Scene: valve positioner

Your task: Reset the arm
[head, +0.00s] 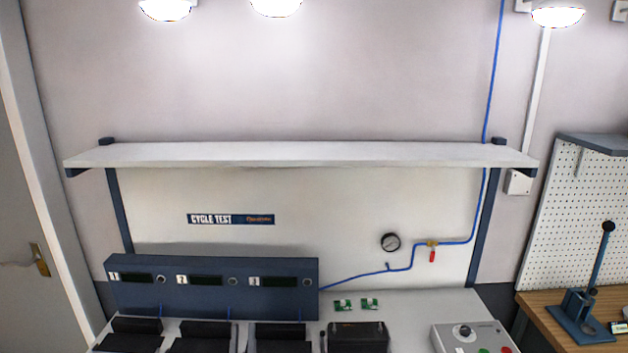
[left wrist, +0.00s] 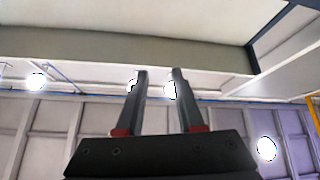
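My left gripper (left wrist: 159,73) shows in the left wrist view. Its two dark fingers, with red pads at the base, stand apart with nothing between them. It points up towards a pale wall and the ceiling structure with lamps, and touches nothing visible. Neither gripper nor arm shows in the head view. My right gripper is in neither view.
A white shelf (head: 300,154) spans above. A lever press (head: 592,290) stands at right. The shelf top is empty.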

